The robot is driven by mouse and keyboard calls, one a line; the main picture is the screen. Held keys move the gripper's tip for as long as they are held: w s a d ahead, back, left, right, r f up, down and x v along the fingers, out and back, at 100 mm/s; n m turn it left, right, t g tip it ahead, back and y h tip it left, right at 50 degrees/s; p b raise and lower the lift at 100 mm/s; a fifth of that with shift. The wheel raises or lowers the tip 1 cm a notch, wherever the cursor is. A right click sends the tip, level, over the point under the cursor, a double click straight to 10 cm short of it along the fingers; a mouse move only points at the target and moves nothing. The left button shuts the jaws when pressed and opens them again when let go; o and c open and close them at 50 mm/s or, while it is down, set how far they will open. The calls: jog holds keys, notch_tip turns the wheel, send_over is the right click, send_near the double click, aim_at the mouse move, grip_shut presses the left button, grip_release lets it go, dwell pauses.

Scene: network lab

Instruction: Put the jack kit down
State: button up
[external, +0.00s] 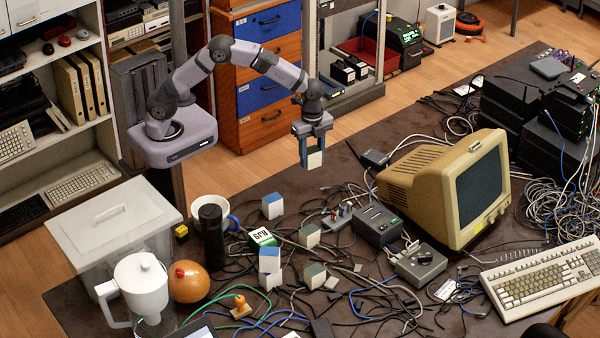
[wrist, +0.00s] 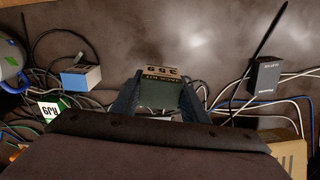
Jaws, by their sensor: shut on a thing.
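My gripper (external: 314,140) is shut on a small box, the jack kit (external: 315,160), with a dark green-grey body and a pale part. It hangs in the air above the dark table, near the table's back edge. In the wrist view the jack kit (wrist: 160,88) sits between the two dark fingers of my gripper (wrist: 160,100). Its pale end carries printed text that appears upside down. The space under the box looks clear of contact in the external view. The wrist housing hides the lower part of the wrist view.
Similar small boxes (external: 272,206) stand among tangled cables, with a green-and-white box (external: 262,238) beside them. A beige monitor (external: 425,190) stands to the right. A black router with an antenna (external: 374,160) is right of my gripper. Bare table (external: 270,180) shows at the back left.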

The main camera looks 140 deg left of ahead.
jog(key=w+d+r+m+p, duration=0.1)
jog(key=w+d+m, duration=0.1)
jog(key=w+d, duration=0.4)
jog(key=w+d+r+m, duration=0.2)
jog(key=w+d, duration=0.2)
jog(key=d, duration=0.4)
jog(key=r+m+p, duration=0.1)
jog(key=r+m, duration=0.1)
jog(key=m, duration=1)
send_over(262, 236)
jog(key=shift+w+f, duration=0.1)
jog(key=shift+f, duration=0.05)
jog(key=shift+f+p, duration=1.3)
jog(key=shift+f, duration=3.7)
jog(key=shift+f, duration=0.1)
